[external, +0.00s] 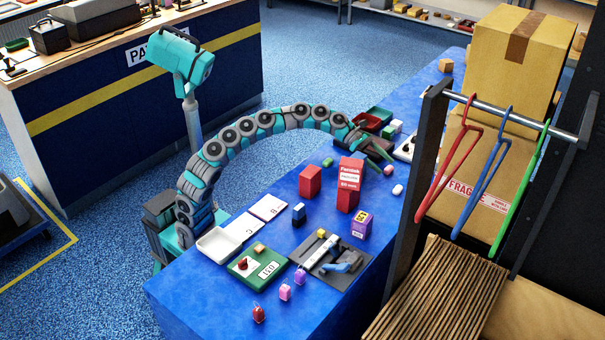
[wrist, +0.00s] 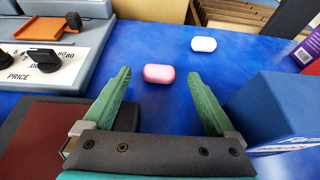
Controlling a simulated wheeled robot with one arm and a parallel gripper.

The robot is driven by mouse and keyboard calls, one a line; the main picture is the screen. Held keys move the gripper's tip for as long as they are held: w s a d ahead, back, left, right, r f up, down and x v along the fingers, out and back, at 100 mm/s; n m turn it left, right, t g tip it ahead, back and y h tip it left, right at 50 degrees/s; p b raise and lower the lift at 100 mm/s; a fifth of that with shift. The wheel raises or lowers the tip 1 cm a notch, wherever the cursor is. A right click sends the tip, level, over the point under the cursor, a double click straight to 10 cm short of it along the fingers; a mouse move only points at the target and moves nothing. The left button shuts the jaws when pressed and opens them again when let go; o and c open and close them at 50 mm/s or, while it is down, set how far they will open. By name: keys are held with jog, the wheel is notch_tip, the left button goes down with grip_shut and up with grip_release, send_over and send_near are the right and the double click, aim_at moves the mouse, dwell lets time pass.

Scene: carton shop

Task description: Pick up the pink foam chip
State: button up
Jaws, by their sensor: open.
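The pink foam chip (wrist: 159,74) is a small rounded block lying on the blue table top (wrist: 140,45). In the wrist view it sits at the level of my fingertips, in the gap between them, touching neither finger. My gripper (wrist: 160,78) is open and empty, with its two green fingers spread on either side. In the external view the chip (external: 388,170) is a small pink spot just beyond my gripper (external: 378,153), at the far part of the table.
A white foam chip (wrist: 203,44) lies beyond the pink one. A grey scale with a price panel (wrist: 45,65) stands at the left. A large blue box (wrist: 280,108) is close to my right finger. A purple box (wrist: 308,50) stands farther right.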

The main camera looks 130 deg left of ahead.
jog(key=shift+x, duration=0.8)
jog(key=c, duration=1.4)
jog(key=shift+r, duration=0.15)
